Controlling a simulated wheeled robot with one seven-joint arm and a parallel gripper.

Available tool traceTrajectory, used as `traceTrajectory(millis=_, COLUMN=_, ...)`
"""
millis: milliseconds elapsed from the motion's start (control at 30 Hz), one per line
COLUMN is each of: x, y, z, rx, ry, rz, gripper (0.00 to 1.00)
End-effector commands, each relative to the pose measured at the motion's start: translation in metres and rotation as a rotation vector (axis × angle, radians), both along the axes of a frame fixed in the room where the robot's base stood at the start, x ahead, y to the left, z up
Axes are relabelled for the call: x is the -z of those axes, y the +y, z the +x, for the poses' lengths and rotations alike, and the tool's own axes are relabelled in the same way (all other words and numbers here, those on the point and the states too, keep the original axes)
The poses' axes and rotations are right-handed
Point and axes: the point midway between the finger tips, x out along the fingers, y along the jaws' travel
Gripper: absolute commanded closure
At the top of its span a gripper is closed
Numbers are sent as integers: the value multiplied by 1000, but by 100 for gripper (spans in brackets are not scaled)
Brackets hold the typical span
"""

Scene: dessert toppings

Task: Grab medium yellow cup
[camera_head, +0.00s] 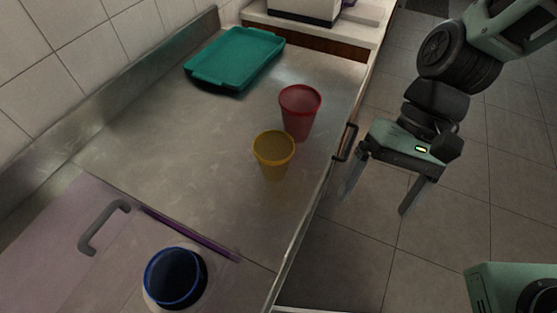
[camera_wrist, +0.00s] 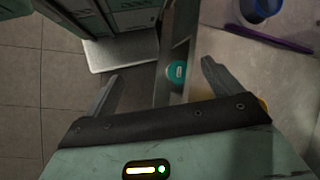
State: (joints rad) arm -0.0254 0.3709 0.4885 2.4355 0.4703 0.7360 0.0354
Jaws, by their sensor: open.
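The yellow cup (camera_head: 273,157) stands upright on the metal counter (camera_head: 190,150), just in front of a red cup (camera_head: 300,113). My gripper (camera_head: 376,203) is open and empty, to the right of the counter's edge, with its fingers pointing down past the side, apart from the cup. In the wrist view the two fingers of my gripper (camera_wrist: 160,88) are spread wide with nothing between them. A small yellow patch at the right behind the gripper body may be the cup; most of it is hidden.
A teal tray (camera_head: 238,58) lies at the back of the counter. A blue cup (camera_head: 175,277) stands at the front near a purple strip (camera_head: 190,234) and a grey handle (camera_head: 103,227). A dark handle (camera_head: 345,142) sticks out from the counter's right edge. Floor is clear below my gripper.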

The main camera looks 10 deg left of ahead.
Motion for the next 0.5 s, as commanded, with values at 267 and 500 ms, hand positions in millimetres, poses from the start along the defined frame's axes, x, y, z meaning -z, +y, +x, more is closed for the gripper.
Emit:
traceTrajectory(millis=267, x=47, y=13, z=29, rx=403, ry=372, rz=130, gripper=9)
traceTrajectory(millis=500, x=75, y=19, z=77, rx=793, ry=729, rz=321, gripper=9)
